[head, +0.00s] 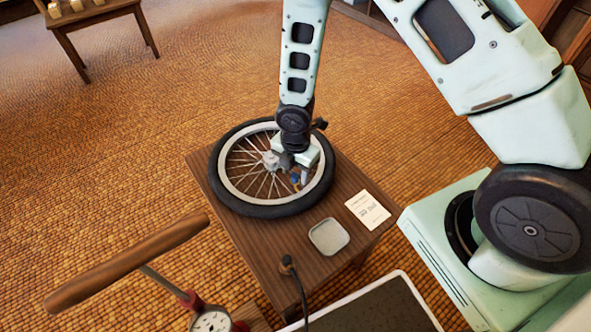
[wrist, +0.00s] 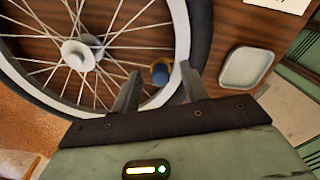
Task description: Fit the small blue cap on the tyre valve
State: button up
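The wheel with a black tyre (head: 262,209) lies flat on a small wooden table (head: 345,185); its spokes and pale hub (wrist: 78,54) show in the wrist view. The small blue cap (wrist: 160,73) is at the inner side of the rim, against a brass-coloured piece (wrist: 171,68) that looks like the valve. I cannot tell whether the cap sits on it or only beside it. My gripper (wrist: 160,76) is open above the rim, its two fingers apart with the cap between them in the picture and gaps on both sides. In the head view my gripper partly hides this spot.
An empty grey tray (head: 329,237) and a printed card (head: 367,210) lie on the table beside the wheel. A black hose (head: 290,268) reaches the table's front edge. A pump with a wooden handle (head: 125,262) and gauge (head: 211,322) stands front left. Floor left is open.

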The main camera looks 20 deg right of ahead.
notch_tip(320, 180, up, 18)
jog(key=f+p, duration=0.1)
jog(key=p, duration=0.4)
jog(key=s+a+r+m, duration=0.3)
jog(key=s+r+m, duration=0.5)
jog(key=s+r, duration=0.15)
jog(key=s+a+r+m, duration=0.4)
jog(key=s+r+m, duration=0.45)
jog(key=s, duration=0.25)
notch_tip(320, 180, up, 12)
jog(key=p, duration=1.3)
jog(key=shift+w+d+y+p, duration=0.15)
jog(key=shift+d+y+p, duration=0.1)
jog(key=shift+y+p, duration=0.1)
